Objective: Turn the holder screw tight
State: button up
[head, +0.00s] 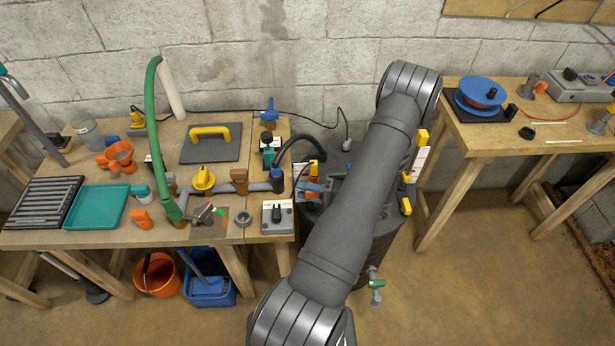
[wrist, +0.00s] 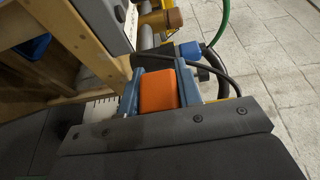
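An orange block-like piece (wrist: 158,91) sits between the two blue fingers of my gripper (wrist: 160,78) in the wrist view. The fingers lie close along both its sides and look shut on it; its far end is hidden. In the head view my gripper (head: 314,188) is just right of the left bench, partly behind my arm, with a little orange showing. I cannot tell which part is the holder screw. A grey box with a black knob (head: 277,213) stands on the bench's right end, left of my gripper.
The left bench (head: 225,232) carries a grey pipe with a yellow valve (head: 204,179), a green hose (head: 152,130), a teal tray (head: 97,205) and a blue-handled fixture (head: 269,113). A black hose (head: 297,142) arches close to my gripper. The right bench (head: 470,140) stands apart; floor lies between.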

jog(key=n+g, duration=0.2)
jog(key=r+n+g, duration=0.1)
jog(key=shift+w+d+r+g, duration=0.1)
jog(key=shift+d+g, duration=0.25)
jog(key=shift+g, duration=0.05)
jog(key=d+r+n+g+h, duration=0.1)
jog(key=d+g+h, duration=0.1)
jog(key=w+d+r+n+g+h, duration=0.1)
jog(key=d+n+g+h, duration=0.1)
jog(key=d+r+n+g+h, duration=0.1)
jog(key=d+g+h, duration=0.1)
jog(key=shift+w+n, duration=0.25)
jog(key=shift+n, duration=0.15)
grip_shut()
jog(key=w+d+m+h, duration=0.1)
jog(key=w+d+h, duration=0.3)
jog(key=w+h, duration=0.55)
jog(key=w+a+f+m+t+h, duration=0.1)
jog(key=w+a+f+m, duration=0.15)
jog(key=w, duration=0.35)
jog(key=w+a+f+m, duration=0.2)
jog(key=w+a, duration=0.2)
jog(key=w, duration=0.1)
jog(key=x, duration=0.8)
jog(key=shift+w+f, duration=0.2)
jog(key=shift+s+a+f, duration=0.1)
jog(key=shift+s+f, duration=0.1)
jog(key=shift+s, duration=0.75)
jog(key=shift+s+a, duration=0.1)
jog(key=shift+s, duration=1)
